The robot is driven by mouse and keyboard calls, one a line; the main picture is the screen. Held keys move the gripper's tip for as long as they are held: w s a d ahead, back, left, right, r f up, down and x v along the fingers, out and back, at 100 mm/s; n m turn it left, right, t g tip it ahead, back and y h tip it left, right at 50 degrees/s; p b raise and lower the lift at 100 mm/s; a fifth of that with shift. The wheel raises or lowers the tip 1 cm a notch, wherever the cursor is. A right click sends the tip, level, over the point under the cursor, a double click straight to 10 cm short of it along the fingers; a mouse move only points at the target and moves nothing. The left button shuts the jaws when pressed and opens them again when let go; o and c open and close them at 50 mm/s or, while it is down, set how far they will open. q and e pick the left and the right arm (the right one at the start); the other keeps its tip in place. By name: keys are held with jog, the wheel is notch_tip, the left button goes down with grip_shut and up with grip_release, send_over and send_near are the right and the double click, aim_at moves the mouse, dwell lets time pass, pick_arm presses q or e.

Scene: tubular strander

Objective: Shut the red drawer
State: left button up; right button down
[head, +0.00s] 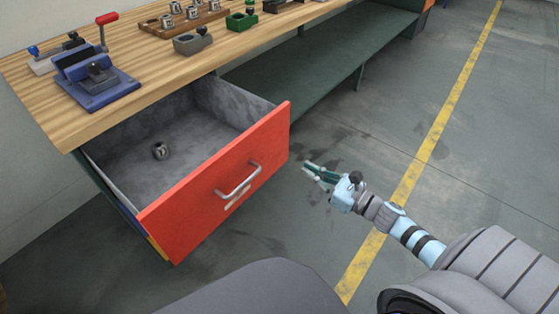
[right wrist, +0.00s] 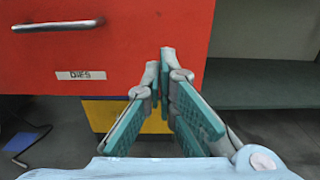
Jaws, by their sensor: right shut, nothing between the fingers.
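The red drawer (head: 215,188) stands pulled far out from under the wooden bench. It has a grey bar handle (head: 239,180) on its front, and a small metal part (head: 160,150) lies inside on the drawer floor. My right gripper (head: 306,168) is shut and empty, just in front of the drawer's right edge in the head view. In the right wrist view the fingertips (right wrist: 166,55) overlap the lower right part of the red front (right wrist: 110,45); I cannot tell whether they touch it. The handle (right wrist: 57,26) is to their upper left. My left gripper is not in view.
The wooden bench (head: 140,100) carries a blue press with a red lever (head: 96,80) and several small fixtures. A yellow drawer front (right wrist: 110,115) sits below the red one. A dark green shelf (head: 320,60) runs under the bench. The floor in front is clear.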

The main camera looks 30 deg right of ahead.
aim_at(272, 150)
jog(key=x, duration=0.9)
jog(key=shift+w+a+r, duration=0.1)
jog(key=shift+w, duration=0.15)
jog(key=shift+w+a, duration=0.1)
jog(key=shift+w, duration=0.15)
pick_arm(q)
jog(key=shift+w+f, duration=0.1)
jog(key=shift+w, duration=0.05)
pick_arm(e)
jog(key=shift+w, duration=0.1)
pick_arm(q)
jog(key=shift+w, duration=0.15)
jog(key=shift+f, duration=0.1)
pick_arm(e)
jog(key=shift+w, duration=0.1)
